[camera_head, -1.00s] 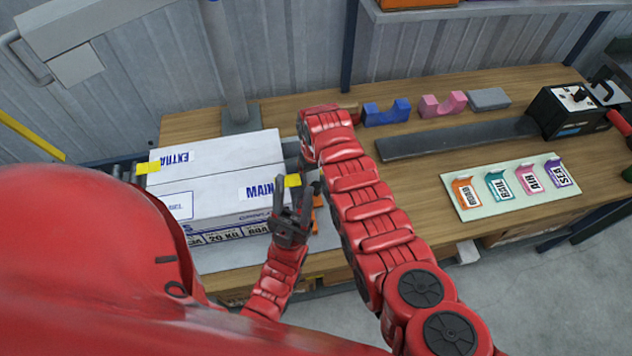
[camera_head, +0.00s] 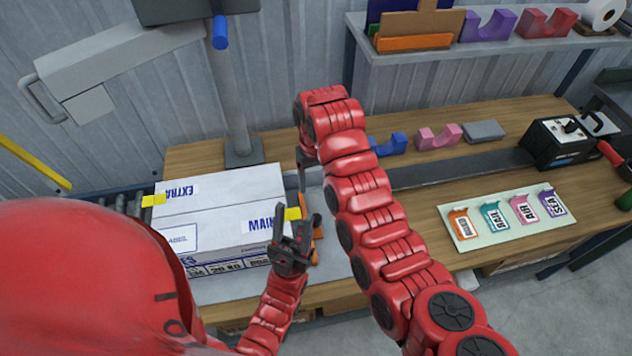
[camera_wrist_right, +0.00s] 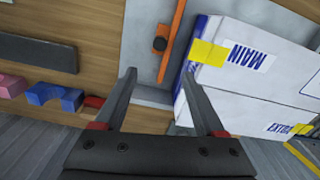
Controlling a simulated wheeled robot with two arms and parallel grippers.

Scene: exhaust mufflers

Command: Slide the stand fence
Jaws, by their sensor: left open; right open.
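The stand fence, an orange bar with a black knob (camera_wrist_right: 166,42), lies along the grey stand plate (camera_wrist_right: 149,92) beside the carton in the right wrist view. In the head view, part of the orange fence (camera_head: 317,226) shows between the carton and my right arm. My right gripper (camera_wrist_right: 157,76) is open, its fingers pointing toward the fence with nothing between them. In the head view, its fingers (camera_head: 304,172) are partly hidden by the arm. My left gripper (camera_head: 292,232) is open and empty at the carton's near right corner.
A white carton (camera_head: 222,212) with yellow tape sits on the stand next to a grey post (camera_head: 236,110). Blue (camera_head: 390,144) and pink (camera_head: 437,136) cradles, a dark strip and a label card (camera_head: 502,216) lie to the right.

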